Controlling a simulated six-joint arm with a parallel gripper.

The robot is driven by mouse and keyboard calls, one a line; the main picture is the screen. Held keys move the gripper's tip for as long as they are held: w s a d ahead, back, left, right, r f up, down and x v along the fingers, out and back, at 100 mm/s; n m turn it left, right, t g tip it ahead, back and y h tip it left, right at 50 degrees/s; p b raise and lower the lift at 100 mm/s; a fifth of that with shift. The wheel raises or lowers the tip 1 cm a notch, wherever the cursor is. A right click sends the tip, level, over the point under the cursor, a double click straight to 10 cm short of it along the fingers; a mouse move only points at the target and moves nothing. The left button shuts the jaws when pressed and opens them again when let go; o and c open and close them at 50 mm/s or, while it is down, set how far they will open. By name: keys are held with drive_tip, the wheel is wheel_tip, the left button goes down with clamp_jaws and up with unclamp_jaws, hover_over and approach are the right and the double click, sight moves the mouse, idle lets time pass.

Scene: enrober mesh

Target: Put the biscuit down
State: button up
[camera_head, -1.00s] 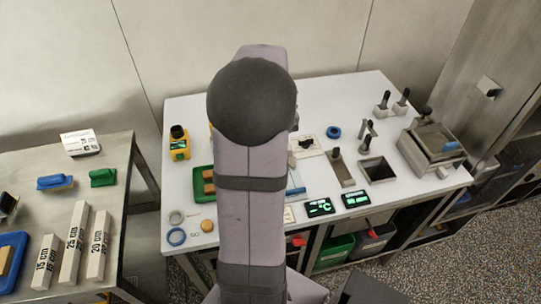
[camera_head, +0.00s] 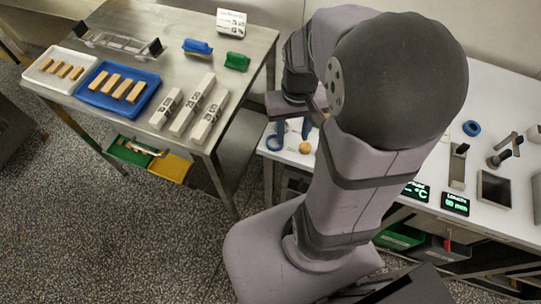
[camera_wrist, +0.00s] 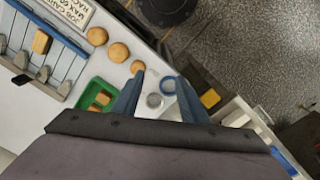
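My gripper (camera_head: 294,128) is above the left end of the white table. Its two blue fingers are apart with nothing held between them in the wrist view (camera_wrist: 160,77). Three round biscuits lie in a row on the table in the wrist view, a near one (camera_wrist: 137,67), a middle one (camera_wrist: 118,52) and a far one (camera_wrist: 97,36). One round biscuit (camera_head: 305,148) shows just below the fingers in the head view. An oblong biscuit (camera_wrist: 41,42) lies on a slatted rack (camera_wrist: 66,58). A green tray (camera_wrist: 86,98) holds oblong biscuits.
On the steel table at left, a white tray (camera_head: 38,73) and a blue tray (camera_head: 88,73) hold oblong biscuits. Several labelled blocks (camera_head: 188,108) stand near its right edge.

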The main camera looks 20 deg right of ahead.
drive_tip(key=s+a+f+n, duration=0.1)
drive_tip(key=s+a+n, duration=0.1)
drive_tip(key=a, duration=0.5)
drive_tip(key=shift+s+a+f, duration=0.3)
drive_tip(key=shift+s+a, duration=0.05)
drive_tip(key=shift+s, duration=0.4)
drive_tip(key=shift+f, duration=0.1)
wheel_tip(320, 180, down, 37)
drive_tip(key=b, duration=3.7)
drive_tip(key=shift+f, duration=0.15)
